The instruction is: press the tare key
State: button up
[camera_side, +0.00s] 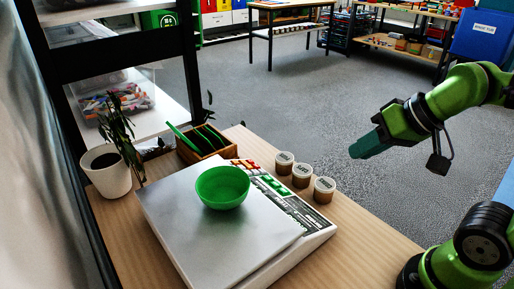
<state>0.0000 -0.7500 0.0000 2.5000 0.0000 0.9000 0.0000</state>
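A scale (190,235) with a flat silver plate lies on the wooden table. Its key panel (283,199) runs along the right side, with green keys and a few red and orange ones at the far end. The key labels are too small to read, so I cannot tell which is the tare key. A green bowl (222,187) sits on the plate and hides part of it. My gripper (356,152) is in the air to the right of the scale, apart from it and pointing left. Its dark green fingers look close together, but I cannot tell whether they are shut.
Three lidded jars (301,175) stand right of the key panel. A wooden box (207,142) with green items is behind the scale. A potted plant (107,172) stands at the left. The table (352,240) is bare at the front right.

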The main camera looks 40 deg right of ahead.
grip_shut()
dwell(0.8)
dwell(0.5)
jog(key=w+d+f+m+g+y, duration=0.1)
jog(key=w+f+m+g+y, duration=0.35)
jog(key=w+f+m, duration=0.4)
jog(key=w+d+f+m+t+y, duration=0.2)
jog(key=w+m+t, duration=0.3)
jog(key=w+m, duration=0.3)
jog(key=shift+w+y, duration=0.15)
jog(key=shift+y, duration=0.7)
